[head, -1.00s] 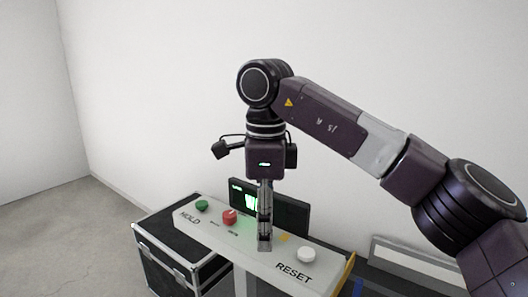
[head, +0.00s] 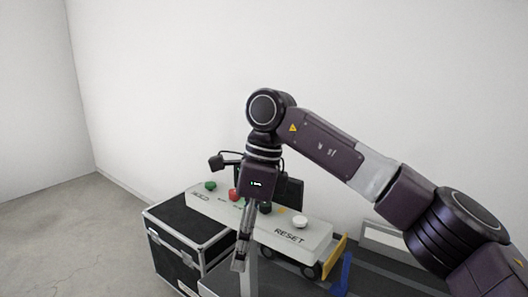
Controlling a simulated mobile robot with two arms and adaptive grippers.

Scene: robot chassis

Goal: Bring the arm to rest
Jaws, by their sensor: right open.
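My right arm comes in from the right, and its gripper (head: 240,262) points down in front of the front edge of a white control panel. The gripper is open, with nothing seen between its fingers. The panel (head: 322,235) carries a green button (head: 210,185) at its left end, a red button (head: 233,195) partly behind my wrist, and a white button (head: 300,221) by the word RESET. My wrist and gripper hide the panel's middle. My left gripper is not in view.
A black case with metal edges (head: 183,229) stands left of and below the panel. A dark screen (head: 293,190) stands behind the panel, mostly covered by my wrist. Yellow (head: 336,256) and blue (head: 342,274) parts are at the panel's right end. Grey floor at left is clear.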

